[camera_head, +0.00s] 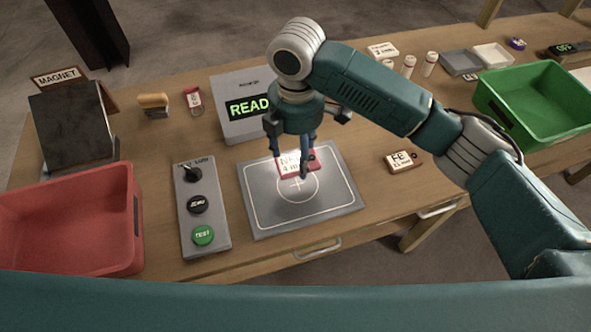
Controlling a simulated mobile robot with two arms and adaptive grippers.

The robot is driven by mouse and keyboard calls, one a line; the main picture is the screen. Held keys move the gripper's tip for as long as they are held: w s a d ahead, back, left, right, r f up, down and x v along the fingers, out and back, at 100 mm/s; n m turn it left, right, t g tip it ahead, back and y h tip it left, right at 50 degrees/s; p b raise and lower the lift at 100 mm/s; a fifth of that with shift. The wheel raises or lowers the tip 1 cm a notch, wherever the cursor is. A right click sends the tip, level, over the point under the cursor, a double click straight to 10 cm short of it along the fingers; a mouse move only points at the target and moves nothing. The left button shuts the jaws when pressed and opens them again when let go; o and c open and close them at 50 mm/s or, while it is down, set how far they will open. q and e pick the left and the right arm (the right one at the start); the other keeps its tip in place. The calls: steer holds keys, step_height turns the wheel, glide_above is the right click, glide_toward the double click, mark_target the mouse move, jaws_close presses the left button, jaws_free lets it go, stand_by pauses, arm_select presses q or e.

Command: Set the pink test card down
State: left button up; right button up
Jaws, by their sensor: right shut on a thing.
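The pink test card (288,169) has a white label with dark lettering. It is over the grey test plate (335,203), above the marked circle and cross. My right gripper (297,164) points down and is shut on the card. Its fingers and bright light on the label hide part of the card. I cannot tell whether the card touches the plate. My left gripper is not in view.
A red bin (70,212) stands at left, a green bin (543,95) at right. A control panel (191,222) with buttons lies left of the plate. A display box (231,87) stands behind it. An "FE" card (403,161) lies to the right.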

mark_target(296, 158)
step_height(296, 158, down, 4)
steer(key=shift+r, duration=0.1)
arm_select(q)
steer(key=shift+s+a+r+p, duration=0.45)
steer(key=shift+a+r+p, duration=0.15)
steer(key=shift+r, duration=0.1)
arm_select(e)
steer(key=shift+f, duration=2.3)
steer(key=shift+f, duration=0.15)
steer(key=o, duration=1.2)
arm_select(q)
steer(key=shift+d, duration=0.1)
